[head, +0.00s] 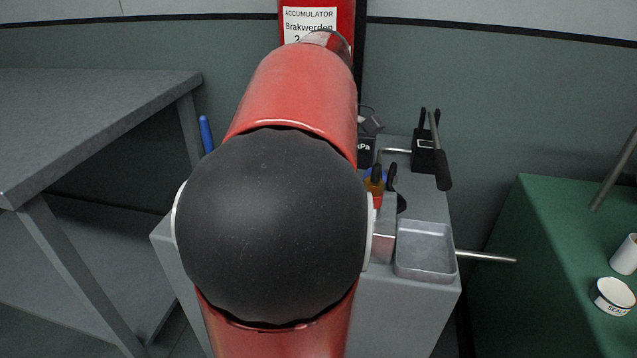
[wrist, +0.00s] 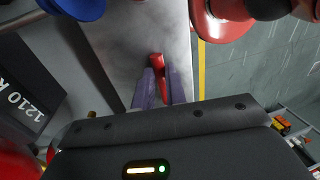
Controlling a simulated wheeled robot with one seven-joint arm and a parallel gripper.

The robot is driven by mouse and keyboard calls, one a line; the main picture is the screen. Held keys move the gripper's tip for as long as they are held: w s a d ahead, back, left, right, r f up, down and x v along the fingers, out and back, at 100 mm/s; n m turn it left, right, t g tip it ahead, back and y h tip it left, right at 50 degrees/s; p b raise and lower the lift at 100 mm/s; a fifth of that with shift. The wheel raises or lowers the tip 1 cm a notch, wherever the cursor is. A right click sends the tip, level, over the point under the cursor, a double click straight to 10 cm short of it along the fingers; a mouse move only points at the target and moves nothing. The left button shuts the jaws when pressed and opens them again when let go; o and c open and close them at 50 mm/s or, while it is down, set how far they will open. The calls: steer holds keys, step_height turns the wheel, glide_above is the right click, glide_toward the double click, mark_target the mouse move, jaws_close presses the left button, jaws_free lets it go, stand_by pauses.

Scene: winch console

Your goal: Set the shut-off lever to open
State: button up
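In the wrist view, a slim red lever-like piece (wrist: 157,62) lies between the two purple fingers of my gripper (wrist: 162,82). It fills the narrow gap between them and sticks out past their tips, in front of a pale grey surface. The fingers look closed on it; the contact itself is too small to see clearly. I take this piece to be the shut-off lever, but no label shows on it. In the head view, my arm hides my gripper and the red piece. Which way the lever is set cannot be read.
The grey console (head: 408,318) carries a metal tray (head: 426,262) and a black-handled lever (head: 443,168). A red accumulator (head: 345,12) stands behind. A blue handle (head: 206,133) shows left of my arm. A blue round part (wrist: 80,6) is close in the wrist view. A green bench (head: 560,250) stands right.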

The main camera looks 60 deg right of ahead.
steer(key=o, duration=0.5)
steer(key=shift+c, duration=0.2)
step_height(320, 180, up, 8)
steer(key=d, duration=0.1)
steer(key=shift+w+d+f, duration=0.15)
steer(key=shift+w+d, duration=0.1)
steer(key=shift+w, duration=0.05)
